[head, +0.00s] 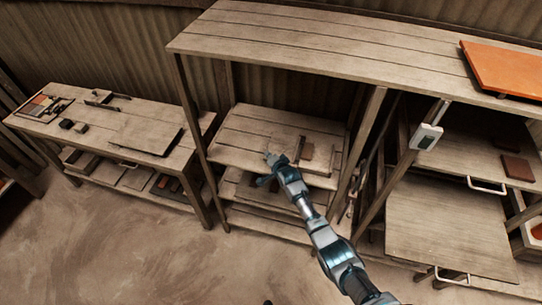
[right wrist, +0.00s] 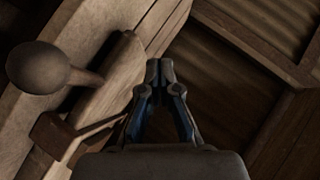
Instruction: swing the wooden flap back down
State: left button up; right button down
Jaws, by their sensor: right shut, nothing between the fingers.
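My right gripper (head: 270,166) reaches over the middle shelf in the head view. It is shut and empty, and its closed fingertips also show in the right wrist view (right wrist: 159,68). Just right of it in the head view is a small wooden press (head: 318,157) with a brown block (head: 307,152). In the right wrist view, a wooden piece like the flap (right wrist: 112,78) lies left of my fingers, apart from them. A round wooden knob (right wrist: 38,68) on a short stem is beside it. I cannot tell the flap's exact angle. My left gripper is not in view.
The long shelf top (head: 330,40) overhangs the middle shelf (head: 240,138), and a post (head: 366,130) stands right of the press. A low workbench (head: 115,128) with small items stands at left. A white-handled wooden panel (head: 450,225) is at lower right. The floor (head: 110,240) at left is clear.

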jog(key=shift+w+f, duration=0.1)
jog(key=shift+f, duration=0.5)
jog(key=shift+w+a+f+b, duration=0.1)
jog(key=shift+a+f+b, duration=0.05)
jog(key=shift+f+b, duration=0.3)
jog(key=shift+a+f, duration=0.1)
jog(key=shift+f, duration=0.05)
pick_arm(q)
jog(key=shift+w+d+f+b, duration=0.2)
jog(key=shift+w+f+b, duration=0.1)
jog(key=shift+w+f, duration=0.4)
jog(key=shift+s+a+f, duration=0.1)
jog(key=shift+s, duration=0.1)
pick_arm(e)
jog(key=shift+a+f, duration=0.1)
jog(key=shift+a, duration=0.1)
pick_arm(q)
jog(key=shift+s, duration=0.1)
pick_arm(e)
jog(key=shift+d, duration=0.15)
